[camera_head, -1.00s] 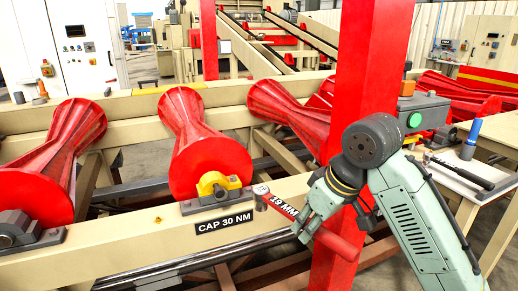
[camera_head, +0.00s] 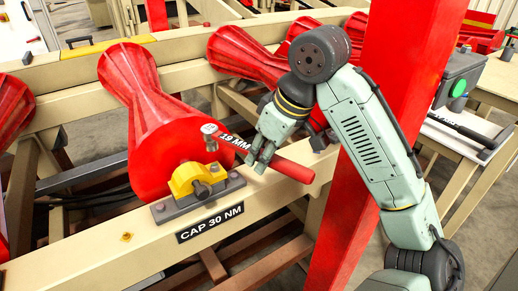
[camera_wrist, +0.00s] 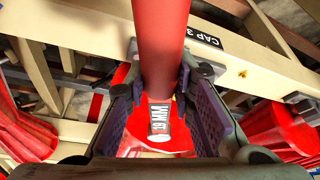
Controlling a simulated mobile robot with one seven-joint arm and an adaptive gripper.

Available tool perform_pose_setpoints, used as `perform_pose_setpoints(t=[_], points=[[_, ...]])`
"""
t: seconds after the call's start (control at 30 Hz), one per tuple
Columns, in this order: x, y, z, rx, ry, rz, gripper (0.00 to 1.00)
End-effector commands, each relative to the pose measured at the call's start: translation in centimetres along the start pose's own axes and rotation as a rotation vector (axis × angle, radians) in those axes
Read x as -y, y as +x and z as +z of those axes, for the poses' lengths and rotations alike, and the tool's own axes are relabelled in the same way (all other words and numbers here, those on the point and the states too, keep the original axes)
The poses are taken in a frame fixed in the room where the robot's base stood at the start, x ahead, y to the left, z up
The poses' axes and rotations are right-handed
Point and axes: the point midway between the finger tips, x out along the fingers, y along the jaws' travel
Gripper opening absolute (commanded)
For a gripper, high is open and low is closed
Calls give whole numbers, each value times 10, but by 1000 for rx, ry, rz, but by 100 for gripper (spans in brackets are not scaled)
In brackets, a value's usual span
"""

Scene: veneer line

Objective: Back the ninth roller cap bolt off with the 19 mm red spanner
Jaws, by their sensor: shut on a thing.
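My gripper (camera_head: 257,158) is shut on the handle of the red spanner (camera_head: 296,171), which is marked 19 MM. In the wrist view the red handle (camera_wrist: 163,40) runs between both fingers. The spanner's grey head (camera_head: 210,130) is at the left end, in front of the red roller and above the bearing block. It looks apart from the block. The yellow roller cap (camera_head: 188,178) sits on a grey base (camera_head: 200,203) on the beam. Small bolts show on the base, one at its right end (camera_head: 233,175). The CAP 30 NM label (camera_head: 210,223) is below.
The red post (camera_head: 385,110) stands close behind my arm at the right. Red waisted rollers (camera_head: 130,75) lie across the cream frame (camera_head: 90,258). A side table (camera_head: 445,135) with a dark-handled tool stands at the right. Open space shows above the beam's front edge.

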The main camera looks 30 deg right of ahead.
Motion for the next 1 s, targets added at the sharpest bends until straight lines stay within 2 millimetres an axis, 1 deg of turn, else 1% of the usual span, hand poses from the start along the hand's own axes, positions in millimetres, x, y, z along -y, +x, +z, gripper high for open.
perform_pose_setpoints(t=[0.3, 0.7, 0.77, 1.0], points=[[0, -4, 0, -7, -1, -1, 0], [0, 34, 15, -7, -2, -1, 0], [7, 30, 12, -6, 29, 16, 0], [30, 32, 9, -7, 176, 78, 0]])
